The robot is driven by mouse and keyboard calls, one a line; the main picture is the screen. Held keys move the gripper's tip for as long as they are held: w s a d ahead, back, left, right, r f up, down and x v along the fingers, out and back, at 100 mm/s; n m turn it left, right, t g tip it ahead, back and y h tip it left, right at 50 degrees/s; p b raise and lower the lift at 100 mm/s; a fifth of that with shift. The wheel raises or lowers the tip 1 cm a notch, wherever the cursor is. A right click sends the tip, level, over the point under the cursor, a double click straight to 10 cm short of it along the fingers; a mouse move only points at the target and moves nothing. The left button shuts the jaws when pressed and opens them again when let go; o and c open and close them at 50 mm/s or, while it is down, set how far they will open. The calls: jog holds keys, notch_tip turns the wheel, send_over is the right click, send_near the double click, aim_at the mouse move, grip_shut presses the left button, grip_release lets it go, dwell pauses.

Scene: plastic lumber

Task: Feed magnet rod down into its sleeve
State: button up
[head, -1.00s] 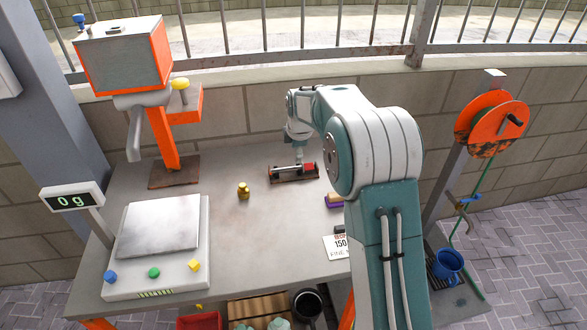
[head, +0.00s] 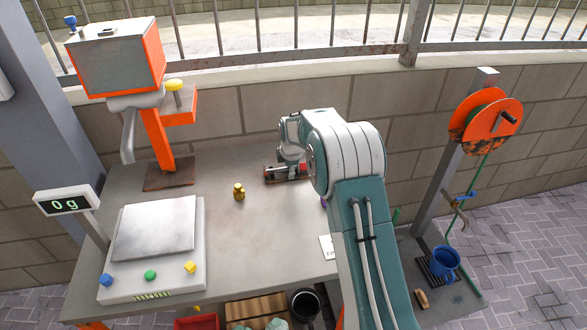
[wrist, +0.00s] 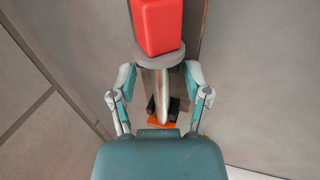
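The magnet rod has a red block handle (wrist: 157,25), a grey round collar (wrist: 160,58) and a silver shaft (wrist: 162,86). In the head view it lies in a dark rack (head: 287,180) on the bench, partly hidden by my wrist. In the wrist view an orange base with dark supports (wrist: 160,123) shows beneath the shaft. My gripper (wrist: 160,73) is open, one finger on each side of the shaft near the collar, with gaps between. In the head view my gripper (head: 288,164) is low over the rack. I cannot make out a sleeve.
A small brass object (head: 239,191) stands left of the rack. A scale (head: 155,235) reading 0 g fills the bench's left side, with an orange stand (head: 158,140) behind it. A white card (head: 327,248) lies near my arm. A wall borders the back.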

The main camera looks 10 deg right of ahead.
jog(key=shift+a, duration=0.2)
grip_shut()
jog(key=shift+d+r, duration=0.1)
jog(key=shift+r, duration=0.2)
jog(key=v, duration=0.3)
jog(key=shift+w+d+r, duration=0.1)
jog(key=shift+w+r, duration=0.05)
jog(key=shift+w, duration=0.1)
jog(key=s+d+r, duration=0.4)
jog(key=s+r, duration=0.5)
jog(key=s, duration=0.4)
jog(key=shift+d, duration=0.15)
jog(key=shift+r, duration=0.1)
